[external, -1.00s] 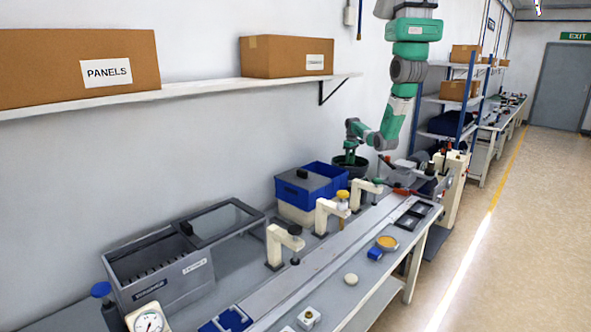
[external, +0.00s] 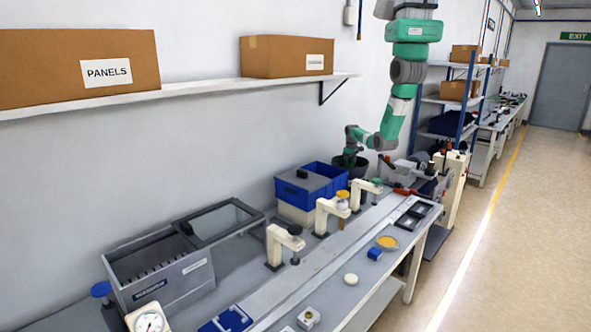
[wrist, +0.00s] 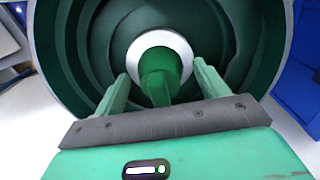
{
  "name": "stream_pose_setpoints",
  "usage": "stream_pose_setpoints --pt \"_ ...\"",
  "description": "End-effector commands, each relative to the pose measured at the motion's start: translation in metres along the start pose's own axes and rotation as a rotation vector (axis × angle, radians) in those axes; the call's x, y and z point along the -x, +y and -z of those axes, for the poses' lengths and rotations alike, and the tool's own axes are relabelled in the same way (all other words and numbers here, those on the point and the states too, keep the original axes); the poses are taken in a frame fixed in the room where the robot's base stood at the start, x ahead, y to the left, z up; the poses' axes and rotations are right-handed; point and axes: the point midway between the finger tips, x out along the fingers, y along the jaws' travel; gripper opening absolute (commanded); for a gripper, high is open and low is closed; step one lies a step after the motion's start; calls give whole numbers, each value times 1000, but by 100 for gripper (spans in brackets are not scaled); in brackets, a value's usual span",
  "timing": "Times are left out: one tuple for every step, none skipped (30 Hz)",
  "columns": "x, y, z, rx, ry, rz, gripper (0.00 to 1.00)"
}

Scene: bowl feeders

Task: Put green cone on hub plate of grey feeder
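The green cone (wrist: 160,72) shows in the wrist view at the middle of a pale ring-shaped hub plate (wrist: 183,44). It appears to stand on the plate, though its base contact is hard to see. The plate is at the centre of a feeder bowl with a dark green stepped inside and a grey rim (wrist: 35,45). My gripper (wrist: 163,80) is open, with one finger on each side of the cone and a visible gap to it. In the external view my gripper (external: 350,157) reaches down into the dark bowl (external: 358,171); the cone is hidden there.
A blue bin (external: 313,186) stands beside the bowl and also shows at the right of the wrist view (wrist: 297,85). Cream bracket arms (external: 328,212) line the rail. A grey case (external: 160,270) sits at the near left of the bench.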

Motion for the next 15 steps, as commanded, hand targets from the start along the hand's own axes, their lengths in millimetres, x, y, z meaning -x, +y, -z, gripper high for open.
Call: stream_pose_setpoints --pt "0 0 0 0 0 0 73" --pt "0 0 0 0 0 0 73" --pt "2 0 0 0 0 0 73" --pt "4 0 0 0 0 0 73" --pt "7 0 0 0 1 -1 73" --pt "12 0 1 0 3 -2 73" --pt "19 1 1 0 3 -2 73" --pt "26 1 1 0 4 -2 73" --pt "36 1 1 0 4 -2 73" --pt "44 1 1 0 4 -2 73" --pt "52 1 1 0 5 -3 73" --pt "63 1 1 0 5 -3 73" --pt "70 1 1 0 4 -2 73" --pt "78 1 1 0 4 -2 73" --pt "87 1 1 0 4 -2 73"
